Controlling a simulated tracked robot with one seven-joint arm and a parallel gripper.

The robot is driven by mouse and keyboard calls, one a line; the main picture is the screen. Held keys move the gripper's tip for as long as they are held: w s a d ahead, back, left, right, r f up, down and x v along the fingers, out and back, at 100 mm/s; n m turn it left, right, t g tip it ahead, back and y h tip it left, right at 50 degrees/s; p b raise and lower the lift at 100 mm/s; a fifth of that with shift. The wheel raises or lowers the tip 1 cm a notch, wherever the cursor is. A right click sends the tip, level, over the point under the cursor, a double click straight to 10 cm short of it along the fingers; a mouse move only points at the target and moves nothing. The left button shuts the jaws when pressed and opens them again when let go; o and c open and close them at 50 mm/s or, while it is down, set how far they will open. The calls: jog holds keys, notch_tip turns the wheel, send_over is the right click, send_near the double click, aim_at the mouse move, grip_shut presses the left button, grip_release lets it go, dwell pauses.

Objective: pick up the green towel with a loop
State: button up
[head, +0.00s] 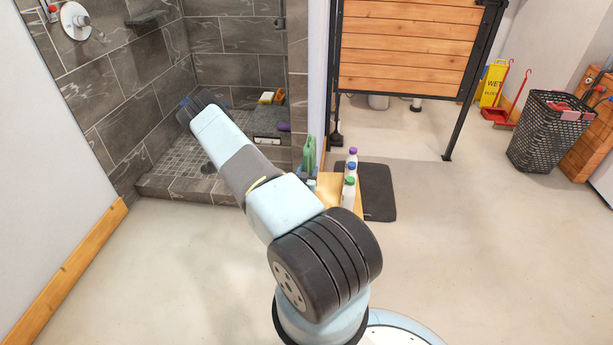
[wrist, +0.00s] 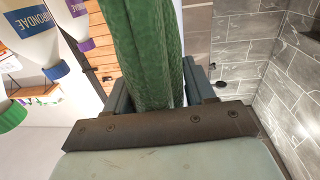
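The green towel (wrist: 146,50) hangs as a long, thick fold in the wrist view, running down between the two fingers of my gripper (wrist: 160,97). The fingers are well apart, one on each side of the towel. A thin pale strip shows between the towel and the right finger; contact on the left is unclear. In the head view the towel (head: 309,152) shows as a small green shape at the wall's end, left of the bottles. I cannot make out the loop in either view.
Several white bottles (head: 349,190) with coloured caps stand on a small wooden surface (head: 327,195) close to the towel. They also show in the wrist view (wrist: 35,38). A dark mat (head: 378,195) lies behind. The tiled shower (head: 185,150) is left.

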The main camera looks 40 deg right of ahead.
jog(key=c, duration=0.9)
